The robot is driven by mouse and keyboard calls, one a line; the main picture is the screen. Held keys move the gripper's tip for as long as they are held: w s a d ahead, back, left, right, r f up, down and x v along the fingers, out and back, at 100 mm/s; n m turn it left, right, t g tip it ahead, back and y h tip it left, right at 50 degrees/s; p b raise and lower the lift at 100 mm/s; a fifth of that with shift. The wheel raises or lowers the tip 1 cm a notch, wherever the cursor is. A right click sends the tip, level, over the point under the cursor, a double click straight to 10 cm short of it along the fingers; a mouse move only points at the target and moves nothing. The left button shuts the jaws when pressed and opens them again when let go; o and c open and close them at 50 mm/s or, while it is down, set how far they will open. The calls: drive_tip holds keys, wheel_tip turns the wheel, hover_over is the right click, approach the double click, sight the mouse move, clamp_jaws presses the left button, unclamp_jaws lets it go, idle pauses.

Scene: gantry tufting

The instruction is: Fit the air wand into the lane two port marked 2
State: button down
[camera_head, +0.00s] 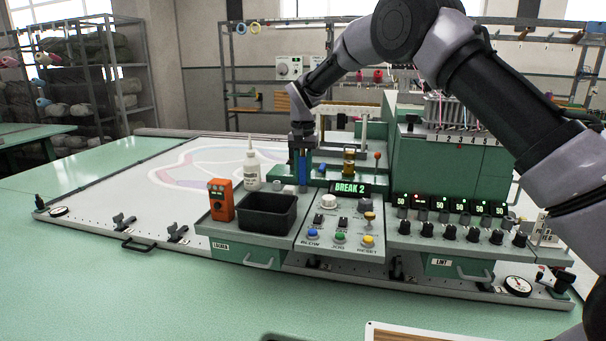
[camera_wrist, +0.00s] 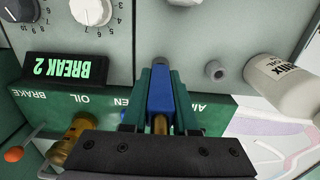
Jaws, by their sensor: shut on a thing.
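My gripper (camera_head: 302,162) points down at the back of the console, just behind the black tray. In the wrist view my gripper (camera_wrist: 160,92) is shut on a blue handle with a brass stem, which I take to be the air wand (camera_wrist: 160,85). The wand also shows as blue between the fingers in the head view (camera_head: 303,172). It is over a green ledge (camera_wrist: 215,112) with upside-down lettering, partly hidden by the fingers. I cannot tell whether the wand touches the ledge. Small numbers run along the green head housing (camera_head: 455,150); I cannot make out port 2.
A white bottle (camera_head: 252,168), an orange device (camera_head: 221,200) and a black tray (camera_head: 268,210) stand left of the control panel (camera_head: 340,228). The "BREAK 2" display (camera_head: 350,189), a brass oil cup (camera_head: 349,160) and an orange-knobbed lever (camera_head: 377,156) are close to the right.

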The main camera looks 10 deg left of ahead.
sight(304, 156)
drive_tip(key=shift+r, duration=1.65)
drive_tip(key=shift+d+r, duration=0.1)
drive_tip(key=shift+r, duration=0.05)
